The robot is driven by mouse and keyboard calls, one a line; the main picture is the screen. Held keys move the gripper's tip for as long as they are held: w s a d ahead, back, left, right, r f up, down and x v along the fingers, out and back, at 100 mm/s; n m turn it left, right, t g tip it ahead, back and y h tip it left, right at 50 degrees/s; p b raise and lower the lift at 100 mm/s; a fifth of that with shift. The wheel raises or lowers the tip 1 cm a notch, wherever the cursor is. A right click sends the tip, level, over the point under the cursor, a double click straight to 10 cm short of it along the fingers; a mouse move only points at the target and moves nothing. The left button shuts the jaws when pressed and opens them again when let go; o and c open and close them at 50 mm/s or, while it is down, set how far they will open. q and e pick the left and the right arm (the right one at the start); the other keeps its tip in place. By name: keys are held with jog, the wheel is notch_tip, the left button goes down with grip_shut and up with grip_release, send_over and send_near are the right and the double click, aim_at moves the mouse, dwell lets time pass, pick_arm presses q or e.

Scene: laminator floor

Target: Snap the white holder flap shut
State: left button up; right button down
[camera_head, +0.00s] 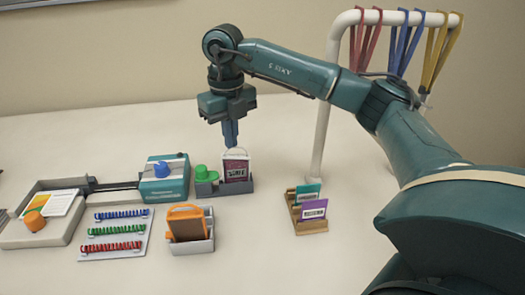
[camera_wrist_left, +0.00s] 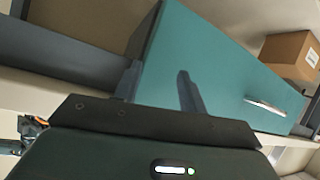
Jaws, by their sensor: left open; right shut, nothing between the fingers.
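My left gripper (camera_wrist_left: 160,90) is open and empty in the left wrist view, away from the holder, in front of a teal surface.
A green stamp-like piece (camera_head: 205,174) sits left of the holder in the same tray. The teal laminator (camera_head: 165,188) is further left. An orange piece in a grey bin (camera_head: 198,243) and a wooden card rack (camera_head: 308,226) stand nearer. A white rail with coloured lanyards (camera_head: 330,100) rises at right.

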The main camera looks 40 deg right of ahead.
jog(key=shift+f, duration=0.25)
jog(key=shift+r, duration=0.1)
jog(key=shift+r+p, duration=2.85)
jog(key=shift+r, duration=0.65)
jog(key=shift+f, duration=0.1)
